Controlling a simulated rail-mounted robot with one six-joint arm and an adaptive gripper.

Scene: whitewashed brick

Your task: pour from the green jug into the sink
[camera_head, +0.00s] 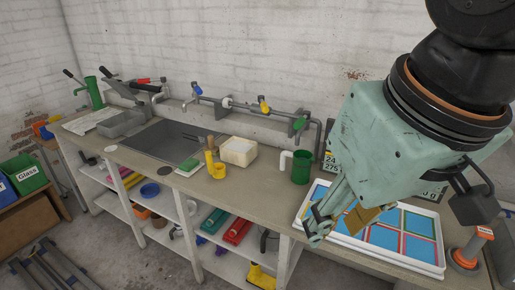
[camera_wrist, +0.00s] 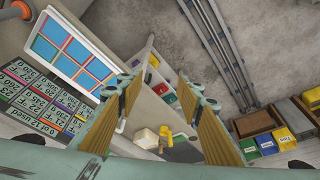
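The green jug (camera_head: 301,168) stands upright on the workbench in the head view, its white handle on the left side. My gripper (camera_head: 319,232) is in front of and below the jug in the picture, over the near-left edge of the panelled tray, apart from the jug. In the wrist view my gripper (camera_wrist: 168,90) has its two padded fingers spread wide with nothing between them. I cannot clearly make out the jug there.
A white tub (camera_head: 238,152), a yellow tool (camera_head: 214,166) and a green sponge (camera_head: 189,165) stand between jug and sink. A pipe with coloured tap handles (camera_head: 264,106) runs behind. The white tray with blue panels (camera_head: 436,268) lies right. An orange-based post (camera_head: 466,255) stands beyond it.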

